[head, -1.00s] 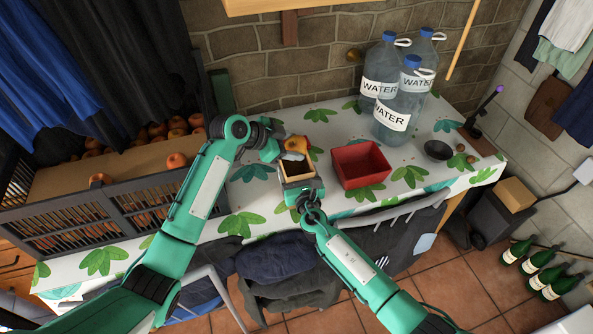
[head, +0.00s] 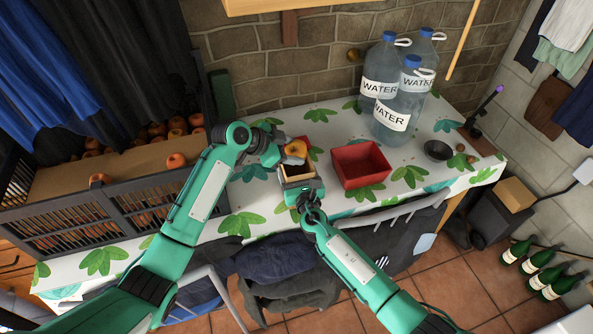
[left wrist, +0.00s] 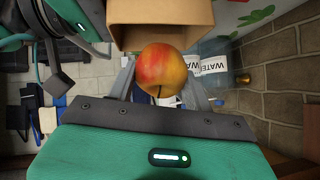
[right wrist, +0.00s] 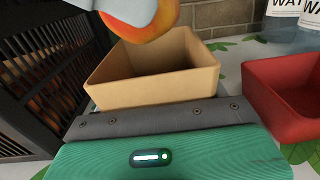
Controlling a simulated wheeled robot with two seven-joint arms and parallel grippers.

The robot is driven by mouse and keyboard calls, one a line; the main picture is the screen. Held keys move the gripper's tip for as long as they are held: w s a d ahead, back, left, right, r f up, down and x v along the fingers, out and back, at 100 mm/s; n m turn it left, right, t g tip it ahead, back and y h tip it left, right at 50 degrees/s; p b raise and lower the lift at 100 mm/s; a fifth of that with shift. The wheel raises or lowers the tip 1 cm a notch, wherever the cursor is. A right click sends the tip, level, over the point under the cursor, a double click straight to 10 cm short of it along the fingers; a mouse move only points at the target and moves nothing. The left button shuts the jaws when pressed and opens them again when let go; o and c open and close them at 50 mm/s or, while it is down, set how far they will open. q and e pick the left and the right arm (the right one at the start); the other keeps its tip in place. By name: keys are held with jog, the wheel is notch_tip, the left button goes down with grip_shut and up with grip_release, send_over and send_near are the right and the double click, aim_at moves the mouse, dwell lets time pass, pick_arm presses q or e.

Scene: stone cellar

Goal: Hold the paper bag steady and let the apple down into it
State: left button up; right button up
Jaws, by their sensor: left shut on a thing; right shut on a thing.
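A red-yellow apple (head: 296,148) is held in my left gripper (head: 286,152), just above the far side of the open paper bag. In the left wrist view the apple (left wrist: 162,68) sits between the fingers, with the tan bag (left wrist: 160,38) beyond it. The tan paper bag (head: 298,179) stands upright on the table. My right gripper (head: 301,192) is shut on its near wall. In the right wrist view the bag (right wrist: 150,93) is open and looks empty. The apple (right wrist: 150,24) hangs over its far left rim; its top is cut off.
A red bin (head: 361,178) stands close to the right of the bag. Several water bottles (head: 391,122) are behind it. A dark crate of apples (head: 125,208) is at the left. The table is clear around the small dark bowl (head: 438,151).

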pick_arm(q)
jog(key=shift+f, duration=1.1)
jog(key=o, duration=1.1)
jog(key=v, duration=1.2)
pick_arm(e)
jog(key=o, duration=1)
jog(key=shift+o, duration=0.2)
